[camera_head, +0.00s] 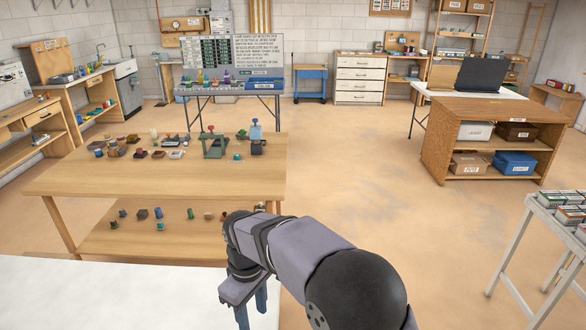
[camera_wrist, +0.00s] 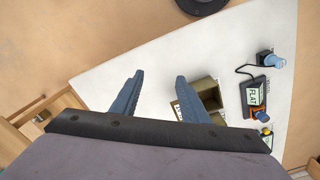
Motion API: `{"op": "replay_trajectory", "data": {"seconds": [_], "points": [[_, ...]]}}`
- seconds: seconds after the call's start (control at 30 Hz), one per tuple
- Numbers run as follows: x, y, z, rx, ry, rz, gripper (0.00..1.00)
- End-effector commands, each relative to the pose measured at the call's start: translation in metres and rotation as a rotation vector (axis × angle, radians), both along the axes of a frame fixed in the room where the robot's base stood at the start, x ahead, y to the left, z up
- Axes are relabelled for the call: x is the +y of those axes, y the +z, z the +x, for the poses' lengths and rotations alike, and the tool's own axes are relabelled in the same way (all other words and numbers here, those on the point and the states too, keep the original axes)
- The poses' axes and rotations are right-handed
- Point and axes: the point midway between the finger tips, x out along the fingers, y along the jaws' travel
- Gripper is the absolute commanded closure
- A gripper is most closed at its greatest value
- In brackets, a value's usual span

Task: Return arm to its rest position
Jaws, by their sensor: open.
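My gripper (camera_head: 252,308) hangs over the white table at the lower left of the head view, pointing down. In the wrist view its two blue-grey fingers (camera_wrist: 160,78) stand apart with nothing held between them. My arm reaches in from the lower right of the head view and hides part of the table behind it. The white tabletop (camera_wrist: 125,90) lies below the fingers. An open olive box (camera_wrist: 203,97) stands on it, just right of the right finger and partly hidden by it.
A dark device labelled FLAT (camera_wrist: 254,95) and a blue-topped piece (camera_wrist: 272,62) stand right of the box. A wooden table (camera_head: 110,180) with several small items stands beyond the white table. A wooden shelf unit (camera_head: 440,145) stands farther right. Open floor (camera_head: 380,190) lies between.

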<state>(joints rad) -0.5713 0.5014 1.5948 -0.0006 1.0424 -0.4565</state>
Motion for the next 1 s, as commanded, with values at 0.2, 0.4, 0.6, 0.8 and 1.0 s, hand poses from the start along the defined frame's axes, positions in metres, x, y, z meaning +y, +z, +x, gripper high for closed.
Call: {"op": "replay_trajectory", "data": {"seconds": [0.2, 0.4, 0.6, 0.8, 1.0], "points": [[-0.115, 0.003, -0.030, -0.001, -0.379, 0.001, 0.59], [-0.192, -0.007, -0.086, -0.001, -0.699, 0.000, 0.59], [-0.232, -0.020, -0.136, 0.000, -0.923, 0.000, 0.59], [-0.245, -0.027, -0.159, 0.001, -1.018, -0.001, 0.59], [-0.246, -0.028, -0.162, 0.002, -1.028, -0.001, 0.59]]}}
